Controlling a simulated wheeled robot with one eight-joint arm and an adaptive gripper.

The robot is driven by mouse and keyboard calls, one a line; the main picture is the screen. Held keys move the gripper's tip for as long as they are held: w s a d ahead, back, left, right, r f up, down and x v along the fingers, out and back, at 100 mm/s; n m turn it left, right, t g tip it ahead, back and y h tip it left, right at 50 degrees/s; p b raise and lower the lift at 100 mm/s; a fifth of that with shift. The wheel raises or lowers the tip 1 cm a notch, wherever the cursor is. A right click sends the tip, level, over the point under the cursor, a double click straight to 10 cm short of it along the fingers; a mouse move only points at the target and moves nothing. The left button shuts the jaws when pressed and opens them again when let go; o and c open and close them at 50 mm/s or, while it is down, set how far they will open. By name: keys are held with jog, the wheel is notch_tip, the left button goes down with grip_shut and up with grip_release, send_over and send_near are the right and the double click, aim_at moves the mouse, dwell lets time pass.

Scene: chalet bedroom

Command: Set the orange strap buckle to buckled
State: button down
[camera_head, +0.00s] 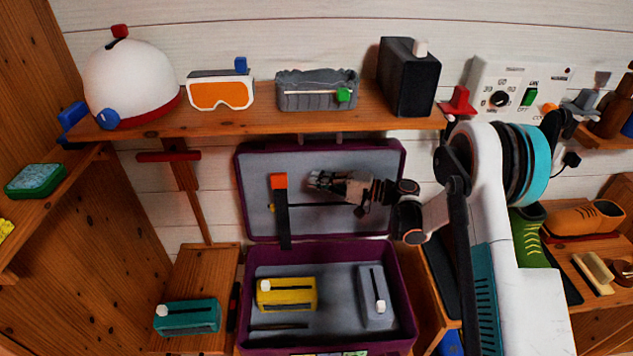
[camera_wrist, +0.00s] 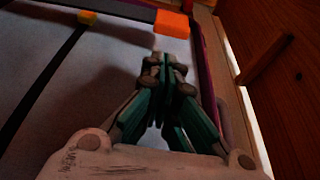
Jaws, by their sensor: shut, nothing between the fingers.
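The orange buckle piece (camera_head: 279,181) sits at the upper end of a black strap (camera_head: 283,222) in front of the open case lid (camera_head: 242,165). In the wrist view the orange piece (camera_wrist: 172,24) lies just beyond my fingertips, near the lid's rim. My gripper (camera_head: 313,181) is shut and empty, to the right of the orange piece and apart from it in the head view. The closed fingers also show in the wrist view (camera_wrist: 166,62). A dark strip with a small yellow end (camera_wrist: 87,17) crosses the lid. I cannot tell whether the buckle is latched.
The purple case base (camera_head: 249,300) holds a yellow box (camera_head: 289,296) and a grey box (camera_head: 371,310). A teal box (camera_head: 190,318) stands left. The shelf (camera_head: 240,119) above carries a helmet (camera_head: 130,84), goggles (camera_head: 219,94), a grey basket (camera_head: 315,101) and a black box (camera_head: 406,85).

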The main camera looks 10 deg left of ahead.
jog(key=a+b, duration=0.2)
jog(key=a, duration=0.5)
jog(key=shift+w+a, duration=0.2)
jog(key=shift+w, duration=0.2)
